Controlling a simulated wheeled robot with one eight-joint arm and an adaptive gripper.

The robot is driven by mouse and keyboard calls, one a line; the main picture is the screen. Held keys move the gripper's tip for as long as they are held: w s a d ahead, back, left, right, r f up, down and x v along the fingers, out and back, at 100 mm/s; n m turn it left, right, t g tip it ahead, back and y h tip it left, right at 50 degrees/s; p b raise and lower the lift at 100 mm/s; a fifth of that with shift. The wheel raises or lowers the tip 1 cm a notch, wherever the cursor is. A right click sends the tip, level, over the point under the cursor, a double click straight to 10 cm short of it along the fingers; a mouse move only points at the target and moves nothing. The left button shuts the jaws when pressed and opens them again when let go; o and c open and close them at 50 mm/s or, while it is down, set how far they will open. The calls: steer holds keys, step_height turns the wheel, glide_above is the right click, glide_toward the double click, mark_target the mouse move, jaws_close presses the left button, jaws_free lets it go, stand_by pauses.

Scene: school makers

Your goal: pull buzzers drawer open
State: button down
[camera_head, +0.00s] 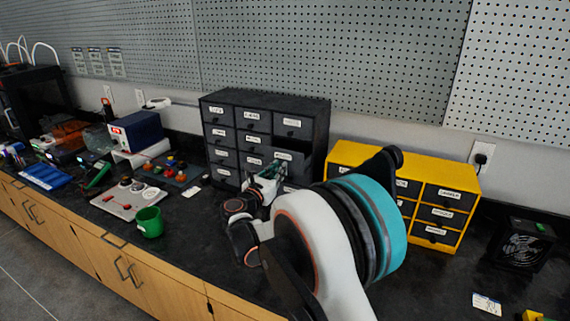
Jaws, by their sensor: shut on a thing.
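A black cabinet (222,108) of small labelled drawers stands on the dark worktop against the wall. The handle and the fingertips are partly hidden, and my arm covers the cabinet's lower right part.
A yellow cabinet (462,176) with dark drawers stands to the right, partly behind my arm. A green cup (150,222), a grey panel (128,197) and a blue device (137,131) are to the left. A black fan (525,243) is at far right.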

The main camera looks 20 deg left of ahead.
steer(key=s, duration=0.4)
steer(key=shift+a, duration=0.15)
steer(key=c, duration=1.5)
jaws_free()
steer(key=shift+c, duration=0.2)
steer(key=shift+s, duration=0.1)
steer(key=s, duration=1.2)
steer(key=shift+a, duration=0.45)
